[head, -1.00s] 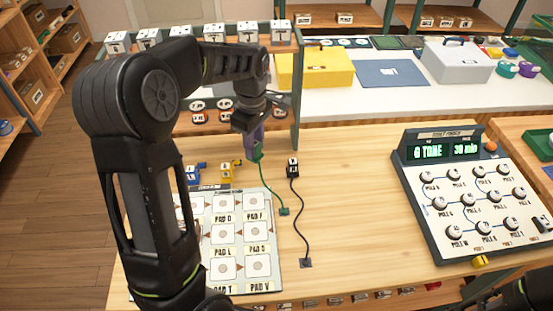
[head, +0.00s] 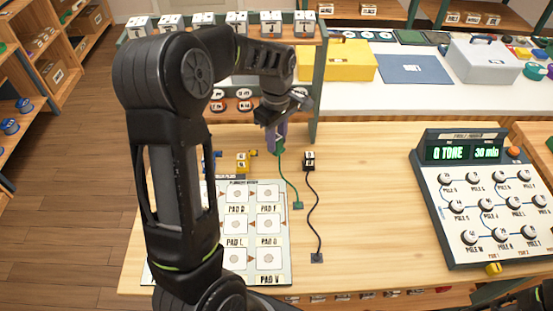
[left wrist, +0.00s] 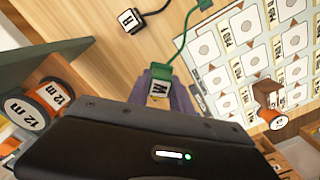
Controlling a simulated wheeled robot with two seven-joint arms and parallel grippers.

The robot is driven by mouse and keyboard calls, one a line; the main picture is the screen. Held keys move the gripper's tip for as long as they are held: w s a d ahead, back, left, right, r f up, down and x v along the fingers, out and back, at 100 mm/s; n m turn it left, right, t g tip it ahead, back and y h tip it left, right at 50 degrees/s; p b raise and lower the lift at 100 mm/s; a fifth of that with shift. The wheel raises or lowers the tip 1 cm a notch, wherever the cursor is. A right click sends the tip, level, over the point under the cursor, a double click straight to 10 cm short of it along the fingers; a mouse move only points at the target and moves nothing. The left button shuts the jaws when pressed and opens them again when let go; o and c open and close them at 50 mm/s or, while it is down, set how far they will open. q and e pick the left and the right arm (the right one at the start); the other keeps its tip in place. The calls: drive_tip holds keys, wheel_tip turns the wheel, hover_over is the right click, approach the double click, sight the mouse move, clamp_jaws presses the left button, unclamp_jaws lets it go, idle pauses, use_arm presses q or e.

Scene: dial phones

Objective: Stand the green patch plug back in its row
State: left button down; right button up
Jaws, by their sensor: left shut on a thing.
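The green patch plug (head: 280,148) is upright between the purple fingers of my left gripper (head: 277,132), which is shut on it. In the left wrist view the plug (left wrist: 161,84) shows its lettered label between the fingers. Its green cord runs to a small green anchor (head: 298,205) on the table. A yellow plug (head: 243,162) and a partly hidden blue plug (head: 211,160) stand behind the pad board, left of my gripper. A black plug (head: 309,159) stands to the right on its own cord. The green plug's contact with the table cannot be told. My right gripper is out of view.
The pad board (head: 286,250) lies in front of the plugs, partly covered by my left arm. A dial console (head: 437,205) stands at the right. A shelf with spools (head: 245,106) rises behind my gripper.

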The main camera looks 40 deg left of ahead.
use_arm(q)
wheel_tip(320, 180, down, 4)
drive_tip(key=shift+r, duration=0.15)
wheel_tip(320, 180, down, 3)
drive_tip(key=shift+f+p, duration=0.2)
drive_tip(key=shift+p, duration=0.35)
drive_tip(key=shift+f, duration=0.15)
drive_tip(key=shift+f, duration=0.25)
drive_tip(key=c, duration=1.1)
unclamp_jaws()
drive_tip(key=shift+r, duration=0.1)
drive_tip(key=shift+c, duration=0.2)
